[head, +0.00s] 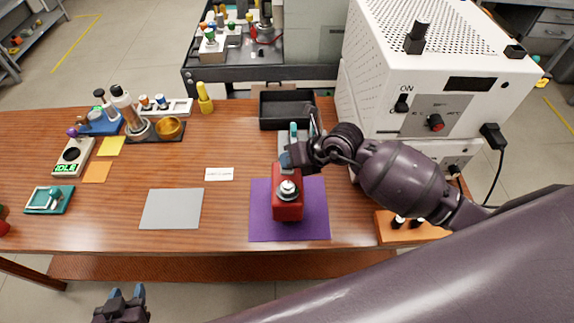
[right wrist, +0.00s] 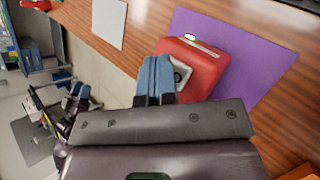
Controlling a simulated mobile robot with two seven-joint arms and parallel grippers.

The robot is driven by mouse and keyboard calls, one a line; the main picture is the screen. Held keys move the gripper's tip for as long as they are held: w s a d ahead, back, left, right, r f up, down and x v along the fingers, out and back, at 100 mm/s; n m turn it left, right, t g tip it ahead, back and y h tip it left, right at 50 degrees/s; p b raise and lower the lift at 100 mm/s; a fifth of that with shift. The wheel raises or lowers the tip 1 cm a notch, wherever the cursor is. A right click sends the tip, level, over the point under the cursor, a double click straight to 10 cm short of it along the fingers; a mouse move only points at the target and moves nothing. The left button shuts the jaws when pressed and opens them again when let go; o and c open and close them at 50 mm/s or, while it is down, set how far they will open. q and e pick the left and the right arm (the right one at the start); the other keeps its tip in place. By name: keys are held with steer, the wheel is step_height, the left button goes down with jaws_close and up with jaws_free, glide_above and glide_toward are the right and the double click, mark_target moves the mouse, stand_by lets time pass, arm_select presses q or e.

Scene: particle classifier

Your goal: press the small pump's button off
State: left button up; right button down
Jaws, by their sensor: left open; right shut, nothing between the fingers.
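The small pump (head: 287,208) is a red box with a round silver-and-black fitting on top, standing on a purple mat (head: 261,222) in the head view. In the right wrist view the red pump (right wrist: 207,68) shows a light panel with a dark round part, partly hidden behind my fingers, and a small bright spot on one edge. My right gripper (head: 286,160) is shut and empty, its blue fingertips (right wrist: 155,72) close to the pump. I cannot tell whether they touch it. My left gripper (head: 126,293) is open and empty, low in front of the table.
A black open tray (head: 268,124) stands behind the pump. A large white machine (head: 390,75) with an ON switch is at the right. A grey mat (head: 171,209) and a white label card (head: 219,174) lie left of the purple mat. The table's front centre-left is mostly clear.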

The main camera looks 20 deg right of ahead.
steer(key=shift+f, duration=0.3)
stand_by(0.4)
steer(key=shift+r, duration=0.35)
steer(key=shift+r+p, duration=0.95)
steer(key=shift+p, duration=0.1)
steer(key=shift+r, duration=0.1)
